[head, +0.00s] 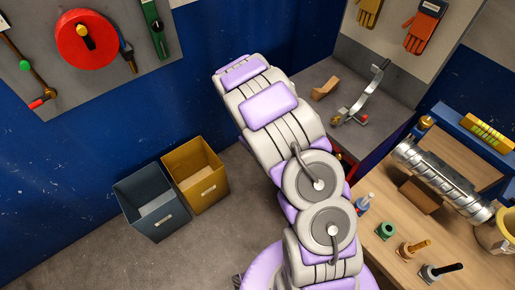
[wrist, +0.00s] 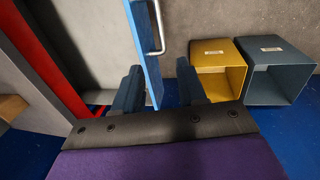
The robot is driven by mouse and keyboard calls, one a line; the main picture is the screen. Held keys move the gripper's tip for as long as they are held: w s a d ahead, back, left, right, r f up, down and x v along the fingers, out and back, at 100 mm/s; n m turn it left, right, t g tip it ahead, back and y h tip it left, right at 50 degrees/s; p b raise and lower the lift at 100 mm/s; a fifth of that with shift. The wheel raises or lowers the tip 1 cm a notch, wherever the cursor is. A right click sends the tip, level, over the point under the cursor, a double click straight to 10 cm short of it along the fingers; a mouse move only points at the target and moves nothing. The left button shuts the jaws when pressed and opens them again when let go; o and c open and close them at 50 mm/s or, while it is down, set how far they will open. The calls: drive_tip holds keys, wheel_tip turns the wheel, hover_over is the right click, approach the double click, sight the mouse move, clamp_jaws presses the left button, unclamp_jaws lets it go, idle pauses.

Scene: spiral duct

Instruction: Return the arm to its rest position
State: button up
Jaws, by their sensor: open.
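My gripper (wrist: 160,82) shows in the wrist view with its two dark fingers spread apart. A blue panel (wrist: 143,45) with a metal bar handle (wrist: 158,28) reaches between the fingers. I cannot tell whether either finger touches it. I see no thing gripped. In the head view my arm stretches up and to the left from the bottom, between the bins and the workbench. The fingers are hidden in that view.
A yellow bin (head: 195,175) and a grey bin (head: 150,203) stand on the floor left of my arm. A grey-topped cabinet (head: 345,90) and a wooden workbench (head: 440,225) with a metal duct (head: 440,180) stand to the right. Floor shows clear at lower left.

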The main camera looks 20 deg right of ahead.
idle(0.4)
drive_tip(key=s+r+m+g+b, duration=0.1)
drive_tip(key=s+r+m+b, duration=0.2)
drive_tip(key=s+r, duration=1.25)
drive_tip(key=s+a+r+b, duration=0.1)
drive_tip(key=s+r, duration=0.1)
drive_tip(key=s, duration=0.5)
drive_tip(key=s+a+r+g+y+b, duration=0.1)
drive_tip(key=s+a+r, duration=0.1)
drive_tip(key=s, duration=0.5)
drive_tip(key=s+a+r+m+y, duration=0.1)
drive_tip(key=s+r, duration=0.3)
drive_tip(key=s, duration=0.4)
drive_tip(key=shift+a+b, duration=0.4)
drive_tip(key=shift+a, duration=0.35)
drive_tip(key=shift+d+r, duration=0.1)
